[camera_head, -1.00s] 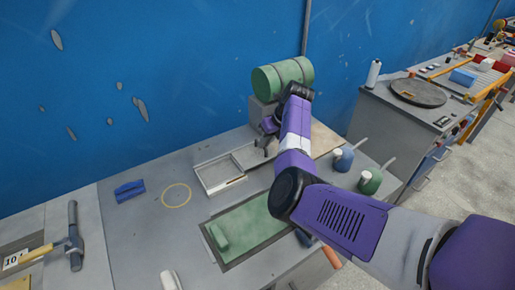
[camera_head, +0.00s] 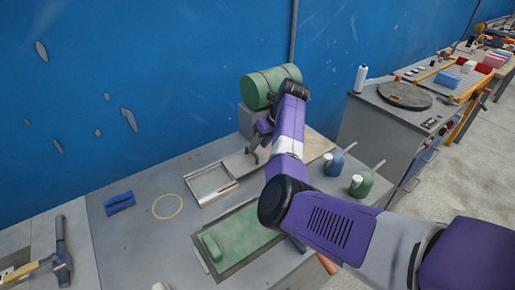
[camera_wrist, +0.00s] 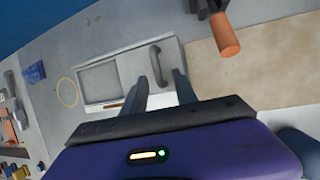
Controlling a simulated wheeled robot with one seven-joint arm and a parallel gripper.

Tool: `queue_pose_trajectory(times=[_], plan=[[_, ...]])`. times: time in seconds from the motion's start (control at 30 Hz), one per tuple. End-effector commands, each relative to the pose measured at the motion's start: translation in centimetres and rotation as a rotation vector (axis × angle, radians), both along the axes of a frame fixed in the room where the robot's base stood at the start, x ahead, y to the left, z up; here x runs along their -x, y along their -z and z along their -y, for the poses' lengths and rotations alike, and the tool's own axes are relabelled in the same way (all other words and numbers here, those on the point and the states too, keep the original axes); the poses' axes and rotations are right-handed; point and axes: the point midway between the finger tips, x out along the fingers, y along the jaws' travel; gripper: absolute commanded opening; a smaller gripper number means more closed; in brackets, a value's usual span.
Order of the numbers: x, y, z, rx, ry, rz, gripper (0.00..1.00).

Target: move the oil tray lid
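The oil tray (camera_head: 196,192) is a shallow pale rectangular tray on the grey bench. It also shows in the wrist view (camera_wrist: 84,80). Its lid (camera_wrist: 133,66) is a flat pale grey plate with a dark curved handle (camera_wrist: 157,62), lying over the right part of the tray; the left part is uncovered. My gripper (camera_wrist: 160,78) is open, its two fingers apart and pointing toward the lid, with the handle in line between the fingertips. No grip on the handle shows. In the head view my gripper (camera_head: 257,148) is above the tray's right side and partly hides the lid.
Left, a yellow ring (camera_head: 168,206) marks bare bench.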

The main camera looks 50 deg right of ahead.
Motion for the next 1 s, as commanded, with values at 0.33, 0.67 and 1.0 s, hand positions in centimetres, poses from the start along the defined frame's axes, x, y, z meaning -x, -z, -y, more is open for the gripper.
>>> queue_pose_trajectory(times=[0.33, 0.67, 1.0], plan=[[1.8, -3.9, 0.4, 0.001, 0.003, 0.002, 0.34], [1.9, -4.1, 0.4, 0.0, 0.001, 0.001, 0.34], [1.9, -4.1, 0.4, -0.001, 0.002, 0.001, 0.34]])
